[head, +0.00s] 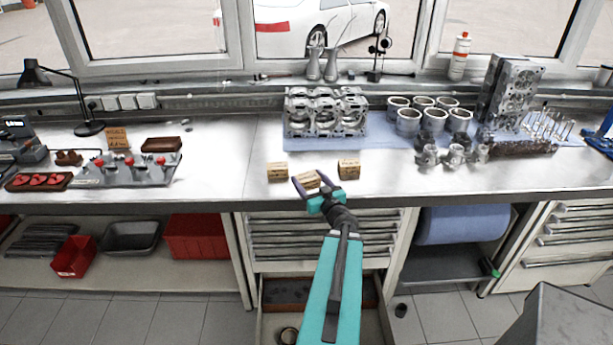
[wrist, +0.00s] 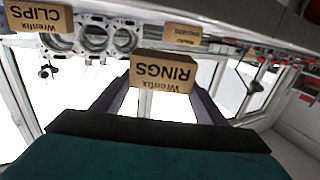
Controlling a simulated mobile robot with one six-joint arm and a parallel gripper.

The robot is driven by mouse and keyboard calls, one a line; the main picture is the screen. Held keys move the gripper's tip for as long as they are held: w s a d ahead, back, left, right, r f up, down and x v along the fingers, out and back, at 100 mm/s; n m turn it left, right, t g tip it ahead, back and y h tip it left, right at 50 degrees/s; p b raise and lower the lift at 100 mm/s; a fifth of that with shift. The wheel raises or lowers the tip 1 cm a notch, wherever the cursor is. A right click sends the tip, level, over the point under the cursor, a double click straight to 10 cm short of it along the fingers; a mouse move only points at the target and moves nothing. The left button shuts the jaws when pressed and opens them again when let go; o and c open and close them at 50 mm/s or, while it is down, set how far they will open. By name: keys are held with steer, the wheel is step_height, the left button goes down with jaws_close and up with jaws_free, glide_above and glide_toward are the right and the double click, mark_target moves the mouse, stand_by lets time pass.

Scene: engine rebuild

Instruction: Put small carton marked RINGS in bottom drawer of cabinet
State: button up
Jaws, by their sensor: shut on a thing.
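The small carton marked RINGS (wrist: 163,73) is between the fingers of my gripper (head: 310,186) in the wrist view, where its lettering appears upside down. My gripper is shut on it. In the head view, the RINGS carton (head: 311,180) is at the front of the bench, between two similar cartons; whether it touches the bench I cannot tell. The cabinet (head: 320,237) is under the bench, below my gripper. Its bottom drawer (head: 262,322) is pulled out, with a dark interior at the back and a round thing inside. My arm hides part of the drawer.
The carton marked CLIPS (wrist: 38,22) stands right of my gripper in the head view (head: 348,170). Another carton (head: 278,172) stands to the left. An engine block (head: 326,112) and cylinder liners (head: 409,121) are behind on a blue mat. The bench edge lies above the drawer.

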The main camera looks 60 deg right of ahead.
mark_target(309, 172)
steer(key=shift+w+d+f+b, duration=0.2)
steer(key=shift+w+d+b, duration=0.25)
steer(key=shift+b, duration=4.5)
steer(key=w+d, duration=0.1)
steer(key=w+d+b, duration=0.1)
steer(key=d, duration=0.1)
steer(key=shift+w+d, duration=0.15)
steer(key=shift+d, duration=0.1)
steer(key=shift+w+d+f, duration=0.15)
steer(key=shift+w+d, duration=0.75)
steer(key=shift+d, duration=0.25)
steer(key=shift+w+d+f, duration=0.15)
steer(key=shift+w+d, duration=0.75)
steer(key=shift+d, duration=0.2)
steer(key=shift+d, duration=0.1)
steer(key=shift+w+d, duration=0.15)
steer(key=shift+w+d+f, duration=0.15)
steer(key=shift+f, duration=1.6)
steer(key=shift+f, duration=0.15)
